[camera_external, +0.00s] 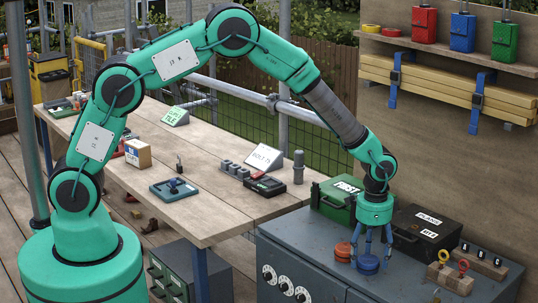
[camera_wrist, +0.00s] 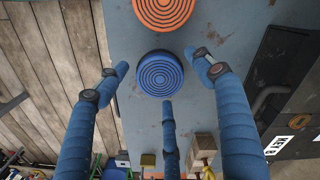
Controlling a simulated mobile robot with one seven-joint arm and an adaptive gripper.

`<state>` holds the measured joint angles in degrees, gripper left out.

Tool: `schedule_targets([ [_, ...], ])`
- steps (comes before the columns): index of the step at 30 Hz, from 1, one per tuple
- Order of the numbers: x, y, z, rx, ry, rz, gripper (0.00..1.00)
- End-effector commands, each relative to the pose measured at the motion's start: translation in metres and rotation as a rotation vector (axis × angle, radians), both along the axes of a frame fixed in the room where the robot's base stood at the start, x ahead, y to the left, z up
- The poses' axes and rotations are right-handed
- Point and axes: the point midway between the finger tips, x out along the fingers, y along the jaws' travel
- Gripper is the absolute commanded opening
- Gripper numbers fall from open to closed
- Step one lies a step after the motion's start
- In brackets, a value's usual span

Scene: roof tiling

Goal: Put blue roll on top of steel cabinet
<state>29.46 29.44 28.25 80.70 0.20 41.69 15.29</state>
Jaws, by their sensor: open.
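The blue roll (camera_external: 368,264) is a low, round, ringed piece. It rests on the top of the grey-blue steel cabinet (camera_external: 298,232), near its front middle. In the wrist view the blue roll (camera_wrist: 160,74) lies between my fingertips, with the cabinet top (camera_wrist: 150,30) around it. My gripper (camera_external: 370,243) points straight down over the roll with its three blue fingers spread open. The fingers hold nothing. I cannot tell whether any fingertip touches the roll.
An orange-red roll (camera_external: 343,250) stands just left of the blue one. A green case (camera_external: 335,203) and a dark case (camera_external: 422,234) stand behind. A wooden block (camera_external: 450,279) with hooks is at the right. The cabinet's left top is clear; a workbench (camera_external: 215,215) adjoins.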

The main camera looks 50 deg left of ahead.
Motion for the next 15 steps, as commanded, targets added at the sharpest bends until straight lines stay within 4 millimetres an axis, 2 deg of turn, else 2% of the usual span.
schedule_targets([
  [15, 0.0, 0.0, 0.081, -0.001, -0.001, 0.0, 0.67],
])
